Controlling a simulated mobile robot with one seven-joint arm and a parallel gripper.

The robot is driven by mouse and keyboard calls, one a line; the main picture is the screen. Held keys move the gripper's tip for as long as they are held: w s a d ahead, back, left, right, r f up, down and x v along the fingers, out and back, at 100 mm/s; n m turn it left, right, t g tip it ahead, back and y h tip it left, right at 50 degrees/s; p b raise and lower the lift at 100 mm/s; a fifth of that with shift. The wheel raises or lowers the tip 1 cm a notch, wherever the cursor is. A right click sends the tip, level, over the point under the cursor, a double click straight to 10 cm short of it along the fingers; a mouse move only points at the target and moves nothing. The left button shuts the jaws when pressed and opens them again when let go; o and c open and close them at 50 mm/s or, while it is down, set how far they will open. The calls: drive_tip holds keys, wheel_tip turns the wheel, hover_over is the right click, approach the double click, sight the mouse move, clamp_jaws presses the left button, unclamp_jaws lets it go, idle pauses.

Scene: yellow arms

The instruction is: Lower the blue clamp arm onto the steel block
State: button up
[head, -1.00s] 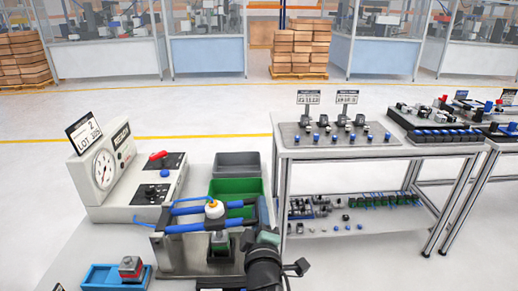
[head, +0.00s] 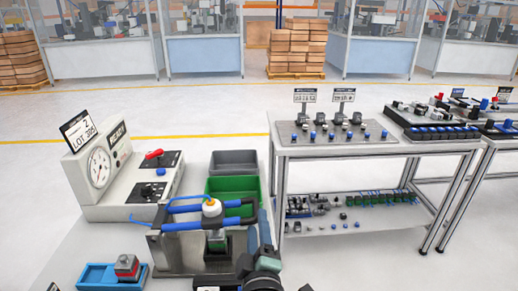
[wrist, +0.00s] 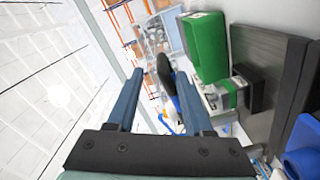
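The blue clamp arm (head: 182,226) shows in the head view as blue bars running left to right, with dark sections at the right and a white tip with an orange cap (head: 211,207) near the middle. The steel block (head: 215,240) seems to be the grey-green piece below the tip; I cannot tell whether they touch. My gripper (head: 265,222) is just right of the clamp's dark end and partly overlaps the fixture in the picture.
A green bin (head: 225,186) and grey bin (head: 233,161) stand behind the fixture. A gauge console (head: 97,172) with a red switch stands left. A blue tray (head: 95,277) holds a red-and-grey block at front left. A parts cart (head: 375,149) stands right.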

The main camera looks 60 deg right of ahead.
drive_tip(key=b+v, duration=0.1)
drive_tip(key=v, duration=0.5)
drive_tip(key=shift+a, duration=0.25)
drive_tip(key=shift+s, duration=0.1)
drive_tip(key=w+a+r+m+t+y+p, duration=0.1)
drive_tip(key=w+a+r+t+p, duration=0.2)
drive_tip(key=r, duration=0.5)
drive_tip(key=w+a+r+m+t+y, duration=0.1)
drive_tip(key=w+a+r+t, duration=0.1)
drive_tip(key=w+a+r, duration=0.5)
drive_tip(key=a+r+m+t+y+p, duration=0.1)
drive_tip(key=a+r+t+p, duration=0.15)
drive_tip(key=r, duration=0.75)
drive_tip(key=s+a+r+t+y+p, duration=0.2)
drive_tip(key=a+r+t+y, duration=0.2)
drive_tip(key=a+r, duration=0.6)
drive_tip(key=s+a+r+t+y+p, duration=0.1)
drive_tip(key=s+a+r+t+y, duration=0.2)
drive_tip(key=a+r, duration=0.7)
wheel_tip(320, 180, up, 7)
drive_tip(key=t+y, duration=0.2)
drive_tip(key=y, duration=0.2)
drive_tip(key=shift+s+a+p, duration=0.2)
drive_tip(key=shift+s+p, duration=0.1)
drive_tip(key=shift+p, duration=0.1)
drive_tip(key=shift+f, duration=0.1)
